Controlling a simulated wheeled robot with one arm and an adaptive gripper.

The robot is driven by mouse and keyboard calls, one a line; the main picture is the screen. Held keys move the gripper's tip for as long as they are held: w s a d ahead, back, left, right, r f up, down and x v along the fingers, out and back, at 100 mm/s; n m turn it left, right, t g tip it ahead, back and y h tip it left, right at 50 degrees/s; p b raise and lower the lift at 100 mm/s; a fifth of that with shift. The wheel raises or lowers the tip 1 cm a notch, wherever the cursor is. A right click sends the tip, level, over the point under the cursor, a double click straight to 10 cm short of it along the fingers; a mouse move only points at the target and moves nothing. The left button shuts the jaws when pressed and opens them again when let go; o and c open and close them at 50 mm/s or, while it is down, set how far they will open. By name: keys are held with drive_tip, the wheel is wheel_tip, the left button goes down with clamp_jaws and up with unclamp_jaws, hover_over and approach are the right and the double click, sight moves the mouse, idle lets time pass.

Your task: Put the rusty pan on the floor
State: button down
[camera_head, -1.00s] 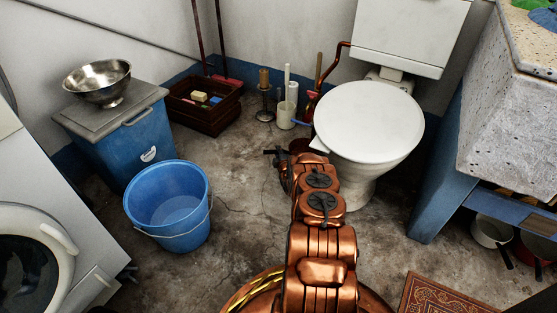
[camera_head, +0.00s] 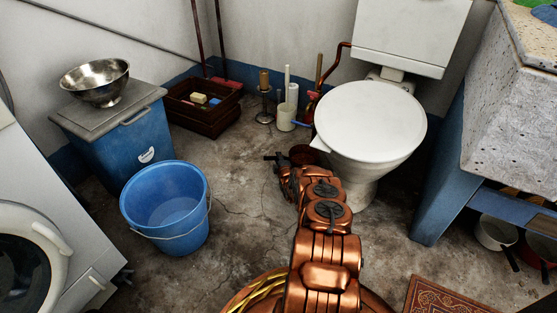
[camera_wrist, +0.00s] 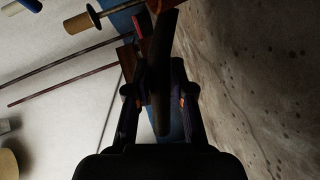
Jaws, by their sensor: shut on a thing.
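My gripper (camera_wrist: 160,100) is shut on a thin, dark thing, which I take to be the rusty pan (camera_wrist: 163,60). In the wrist view it shows nearly edge-on between the two fingers, too dark for me to see rust or its full shape. In the head view my gripper (camera_head: 277,157) is low over the floor (camera_head: 235,205), left of the toilet, and my own arm hides much of that spot. A dark reddish-brown round thing (camera_head: 303,154) shows just right of my gripper there; I cannot tell whether it is part of the pan.
The toilet (camera_head: 370,125) is close on the right. A blue bucket (camera_head: 165,240) stands left, before a blue bin (camera_head: 125,145) bearing a metal bowl (camera_head: 95,82). A wooden crate (camera_head: 203,120) and brush holder (camera_head: 285,118) stand behind. Bare floor lies between bucket and arm.

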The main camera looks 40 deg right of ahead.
drive_tip(key=c, duration=1)
unclamp_jaws()
